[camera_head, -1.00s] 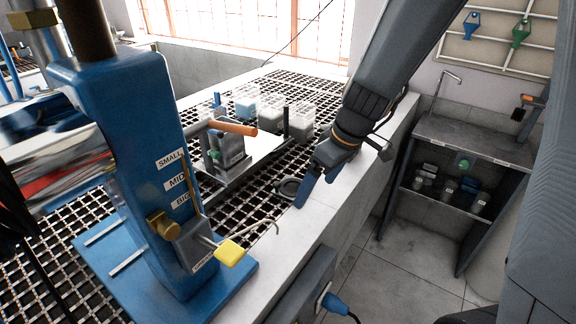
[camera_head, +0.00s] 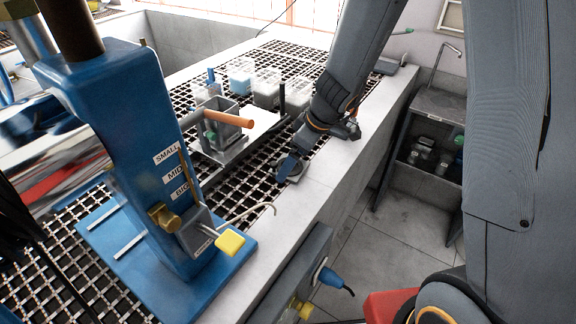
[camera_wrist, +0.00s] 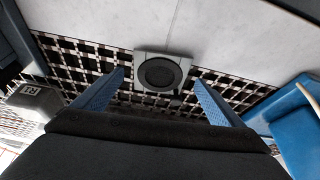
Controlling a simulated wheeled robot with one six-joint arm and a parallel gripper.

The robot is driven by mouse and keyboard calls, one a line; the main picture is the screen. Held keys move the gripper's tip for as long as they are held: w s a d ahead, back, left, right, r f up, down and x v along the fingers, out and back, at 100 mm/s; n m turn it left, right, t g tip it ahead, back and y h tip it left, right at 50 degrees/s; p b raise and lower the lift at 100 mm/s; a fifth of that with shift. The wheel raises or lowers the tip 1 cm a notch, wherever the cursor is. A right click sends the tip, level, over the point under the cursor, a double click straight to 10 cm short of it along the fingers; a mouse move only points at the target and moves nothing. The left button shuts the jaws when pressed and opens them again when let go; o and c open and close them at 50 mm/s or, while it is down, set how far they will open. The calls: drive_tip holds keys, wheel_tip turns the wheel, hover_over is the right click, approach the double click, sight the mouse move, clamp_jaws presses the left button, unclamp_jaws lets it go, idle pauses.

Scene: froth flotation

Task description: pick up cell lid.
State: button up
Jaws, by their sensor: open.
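The cell lid, a light grey square plate with a dark round middle (camera_wrist: 160,73), lies at the edge where the black grating meets the pale ledge. In the head view the lid (camera_head: 296,178) is partly covered by my gripper (camera_head: 288,166). In the wrist view my gripper (camera_wrist: 158,80) is open and empty. Its blue fingers show on the left and right of the lid, with gaps to it. I cannot tell exactly how high the fingertips are above it.
A blue machine (camera_head: 125,130) with a yellow-tipped lever (camera_head: 230,242) stands left of the lid. A grey cell with an orange handle (camera_head: 228,118) stands on the grating behind. Several clear tubs (camera_head: 266,90) stand farther back. The pale ledge (camera_head: 325,172) is clear.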

drive_tip(key=shift+w+a+f, duration=0.15)
drive_tip(key=shift+f, duration=0.4)
drive_tip(key=shift+c, duration=0.3)
drive_tip(key=c, duration=1.1)
